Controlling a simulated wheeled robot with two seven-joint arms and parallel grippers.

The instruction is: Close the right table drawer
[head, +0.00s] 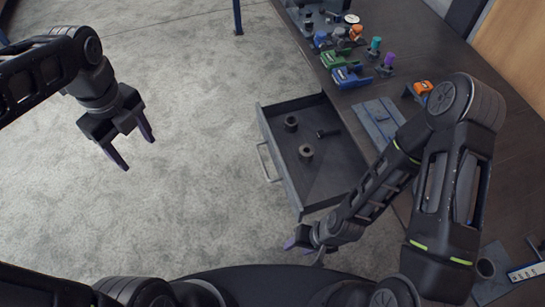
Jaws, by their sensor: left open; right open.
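The table drawer (316,182) is pulled out from under the table, with its silver handle (265,162) on its left front. Several small dark parts lie inside it, among them a ring-shaped part (306,152) and another (291,123). My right gripper (302,243) is low in the view, just below the drawer's near corner, apart from the handle; its fingers are open and partly hidden by its own body. My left gripper (136,150) is open and empty over the carpet, well left of the drawer.
The dark table (450,60) runs along the right. A grey plate (378,120) lies near the table edge. Carpet left of the drawer is clear.

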